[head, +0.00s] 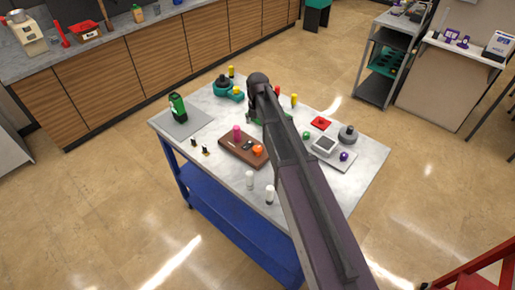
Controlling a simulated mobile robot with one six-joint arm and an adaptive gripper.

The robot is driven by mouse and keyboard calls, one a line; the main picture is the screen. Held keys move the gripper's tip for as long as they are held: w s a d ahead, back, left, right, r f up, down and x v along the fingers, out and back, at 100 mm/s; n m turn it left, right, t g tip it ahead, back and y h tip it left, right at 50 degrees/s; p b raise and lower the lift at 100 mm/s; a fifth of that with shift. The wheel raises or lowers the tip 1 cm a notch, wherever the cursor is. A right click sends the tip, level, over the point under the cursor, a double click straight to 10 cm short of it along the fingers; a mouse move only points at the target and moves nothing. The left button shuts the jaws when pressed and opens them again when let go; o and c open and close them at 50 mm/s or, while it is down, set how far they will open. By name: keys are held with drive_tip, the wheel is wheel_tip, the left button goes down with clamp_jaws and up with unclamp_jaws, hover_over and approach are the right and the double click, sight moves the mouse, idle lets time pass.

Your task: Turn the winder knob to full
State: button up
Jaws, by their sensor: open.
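I cannot tell for sure which part is the winder knob. A brown wooden block (232,143) on the table's near half bears a pink upright knob (237,132) and an orange knob (258,151). To the right, a grey device with a light panel (325,145) has a purple knob (344,156). How far any knob is turned is too small to read. My arm reaches from the lower right over the table, its far joint above the back part. My gripper is hidden behind the arm, so its place relative to the knobs does not show.
The white tabletop (222,180) also holds a green device (177,106) on a grey mat, a teal part (229,91), a red pad (320,123), a dark round part (347,134) and white cylinders (270,194) near the front. A blue shelf (235,225) lies below.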

sight(258, 148)
drive_tip(key=shift+f, duration=0.1)
wheel_tip(258, 148, down, 14)
drive_tip(key=b, duration=1.3)
drive_tip(key=shift+r+b, duration=0.2)
drive_tip(key=shift+b, duration=0.2)
idle(0.3)
drive_tip(key=c, duration=1.1)
